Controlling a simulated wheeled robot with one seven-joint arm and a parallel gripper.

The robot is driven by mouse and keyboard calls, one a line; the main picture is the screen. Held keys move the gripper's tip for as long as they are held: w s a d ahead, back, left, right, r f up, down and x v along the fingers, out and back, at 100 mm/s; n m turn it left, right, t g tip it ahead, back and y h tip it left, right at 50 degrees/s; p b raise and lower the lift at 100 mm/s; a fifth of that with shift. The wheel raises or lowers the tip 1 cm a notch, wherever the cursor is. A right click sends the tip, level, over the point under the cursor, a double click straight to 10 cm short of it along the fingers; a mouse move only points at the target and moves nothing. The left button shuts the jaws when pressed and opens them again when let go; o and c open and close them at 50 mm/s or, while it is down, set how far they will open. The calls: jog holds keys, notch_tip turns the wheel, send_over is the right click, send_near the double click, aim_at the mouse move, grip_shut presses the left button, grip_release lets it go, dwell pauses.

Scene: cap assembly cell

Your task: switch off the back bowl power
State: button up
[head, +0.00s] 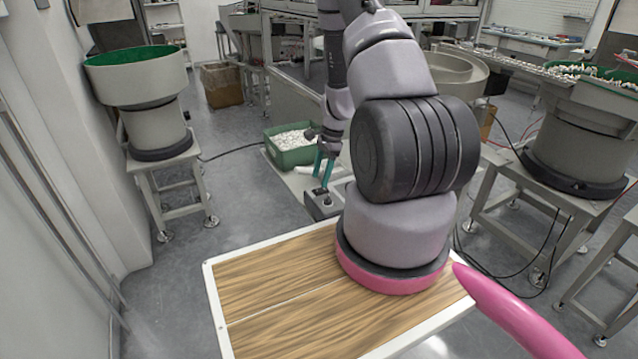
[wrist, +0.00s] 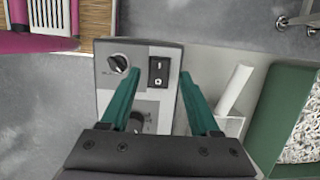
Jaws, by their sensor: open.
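A grey control box (head: 322,205) stands on a low ledge beyond my wooden deck. In the wrist view the box's panel (wrist: 104,85) carries a black rocker power switch (wrist: 159,72) marked I and O, and a round black knob (wrist: 118,63) to its left. A second dark knob (wrist: 136,121) sits lower, partly hidden by my gripper. I cannot tell which side of the rocker is pressed. My gripper (wrist: 159,80) is open and empty over the panel, its teal fingertips on either side of the rocker. In the head view my gripper (head: 323,178) points down above the box.
A green bin (head: 290,155) of white parts stands just behind the box and shows at right in the wrist view (wrist: 262,125). Feeder bowls stand at left (head: 137,75), back right (head: 455,72) and far right (head: 585,110). Floor at left is clear.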

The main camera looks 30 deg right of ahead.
jog(key=v, duration=0.7)
jog(key=shift+r, duration=0.15)
notch_tip(320, 180, up, 11)
jog(key=n+t, duration=0.1)
jog(key=n, duration=0.1)
send_over(326, 189)
jog(key=w+a, duration=0.1)
jog(key=a, duration=0.3)
jog(key=s+a+r+n+t, duration=0.1)
jog(key=s+a+r+n, duration=0.15)
jog(key=r, duration=0.45)
jog(key=s+a+r+n+t, duration=0.1)
jog(key=a+r+n, duration=0.15)
jog(key=r, duration=0.55)
jog(key=s+a+r+n+t, duration=0.2)
jog(key=s+a+r+n, duration=0.1)
jog(key=s+r, duration=0.4)
jog(key=s+a+r+n+t+h, duration=0.1)
jog(key=s+a+r+n+t, duration=0.1)
jog(key=s+r, duration=0.5)
jog(key=s+a+n, duration=0.1)
jog(key=s, duration=0.2)
jog(key=shift+r+n, duration=0.2)
jog(key=shift+n, duration=0.1)
